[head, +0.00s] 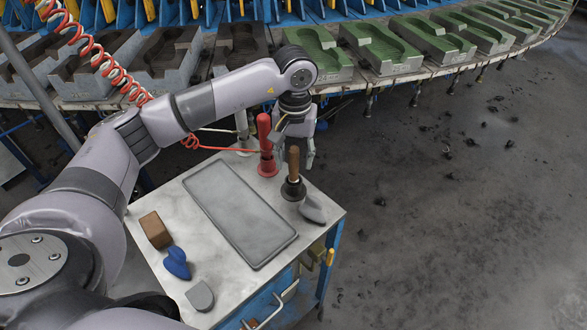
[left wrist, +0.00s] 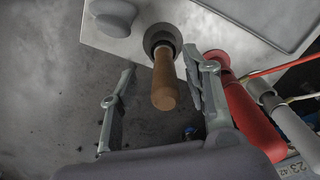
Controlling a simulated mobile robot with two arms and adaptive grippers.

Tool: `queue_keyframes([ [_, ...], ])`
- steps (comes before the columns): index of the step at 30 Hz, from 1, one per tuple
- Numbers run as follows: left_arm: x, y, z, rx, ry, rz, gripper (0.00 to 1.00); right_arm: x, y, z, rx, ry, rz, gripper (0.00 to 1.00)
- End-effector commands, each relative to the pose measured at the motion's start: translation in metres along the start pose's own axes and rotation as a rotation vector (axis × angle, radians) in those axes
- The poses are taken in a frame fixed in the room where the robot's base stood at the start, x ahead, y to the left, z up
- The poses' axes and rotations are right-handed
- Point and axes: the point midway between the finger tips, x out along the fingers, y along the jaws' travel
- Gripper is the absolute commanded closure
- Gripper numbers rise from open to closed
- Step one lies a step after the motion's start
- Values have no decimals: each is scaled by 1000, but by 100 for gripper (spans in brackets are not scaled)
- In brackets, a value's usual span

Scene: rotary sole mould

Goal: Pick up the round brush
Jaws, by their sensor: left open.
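The round brush stands upright on the cart top, with a wooden handle (head: 293,163) and a dark round base (head: 293,190). In the left wrist view its handle (left wrist: 164,82) points toward the camera, between the two fingers in the picture, and its dark base (left wrist: 163,38) shows beyond. My left gripper (head: 297,150) is just above and behind the brush in the head view. Its fingers are apart and hold nothing; they also show in the left wrist view (left wrist: 160,92). I cannot tell whether a finger touches the handle. My right gripper is not in view.
A red tool (head: 266,148) with a hose stands close left of the brush. A grey rounded piece (head: 313,209) lies close on its right. The cart (head: 165,196) also carries a grey tray (head: 262,262), brown block (head: 155,230) and blue piece (head: 177,263). Moulds (head: 380,48) line the back.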

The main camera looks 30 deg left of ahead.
Motion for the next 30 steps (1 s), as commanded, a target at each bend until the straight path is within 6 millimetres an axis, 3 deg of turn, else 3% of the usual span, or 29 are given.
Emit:
queue_keyframes([
  [3,8,-1,-1,-1,-3,-2,56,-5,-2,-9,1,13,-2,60],
  [12,48,-4,-6,0,-3,-1,56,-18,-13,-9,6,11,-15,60],
  [20,53,-4,-7,0,1,0,56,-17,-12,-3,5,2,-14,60],
  [30,52,-4,-7,1,0,0,77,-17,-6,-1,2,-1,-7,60],
])
